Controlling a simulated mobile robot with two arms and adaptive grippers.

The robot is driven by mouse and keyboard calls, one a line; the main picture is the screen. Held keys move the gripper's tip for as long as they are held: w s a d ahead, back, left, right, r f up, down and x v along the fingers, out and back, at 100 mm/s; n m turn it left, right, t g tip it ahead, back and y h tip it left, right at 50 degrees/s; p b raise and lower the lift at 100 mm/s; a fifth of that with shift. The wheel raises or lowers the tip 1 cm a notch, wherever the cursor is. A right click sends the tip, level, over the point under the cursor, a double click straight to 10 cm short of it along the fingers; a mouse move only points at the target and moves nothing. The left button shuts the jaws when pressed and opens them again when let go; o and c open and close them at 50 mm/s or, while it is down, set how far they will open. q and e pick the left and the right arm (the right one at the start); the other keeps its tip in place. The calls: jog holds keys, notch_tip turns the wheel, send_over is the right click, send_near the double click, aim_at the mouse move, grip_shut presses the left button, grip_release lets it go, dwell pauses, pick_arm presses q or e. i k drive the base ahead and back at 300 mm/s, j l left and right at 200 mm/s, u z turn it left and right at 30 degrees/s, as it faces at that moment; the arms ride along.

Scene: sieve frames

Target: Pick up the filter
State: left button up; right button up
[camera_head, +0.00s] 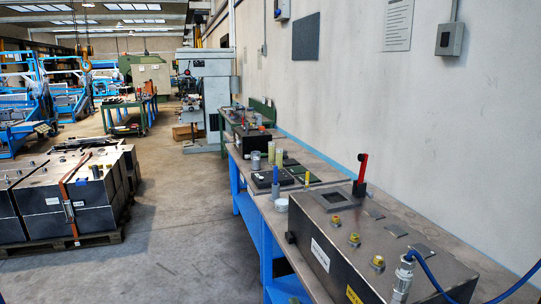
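I cannot tell for certain which thing is the filter. On the long workbench (318,168) along the right wall stand a grey cylinder (256,163) and yellowish upright cylinders (279,158). A small white round piece (281,205) sits near the bench's left edge. Close by is a flat dark tray or block (265,180). Neither of my grippers shows in the head view.
A large dark metal box (335,235) with yellow fittings, a red-handled lever (361,175) and a blue hose (425,270) fills the near bench. Dark boxes (85,205) stand on a pallet at left. The floor (180,225) between is clear.

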aim_at(272, 144)
jog(key=i+j+z, duration=0.1)
jog(key=i+j, duration=0.2)
jog(key=i, duration=0.4)
jog(key=i+j+z, duration=0.1)
jog(key=i+j, duration=0.3)
jog(key=i, duration=0.25)
jog(key=i+j+z, duration=0.1)
jog(key=i+j, duration=0.3)
jog(key=i, duration=0.25)
jog(key=i+j+z, duration=0.1)
jog(key=i+j, duration=0.4)
jog(key=i, duration=0.15)
jog(key=i+j+z, duration=0.1)
jog(key=z, duration=0.25)
jog(key=i+j+z, duration=0.1)
jog(key=z, duration=0.3)
jog(key=i+j+z, duration=0.1)
jog(key=z, duration=0.25)
jog(key=k+j, duration=0.05)
jog(key=j, duration=0.05)
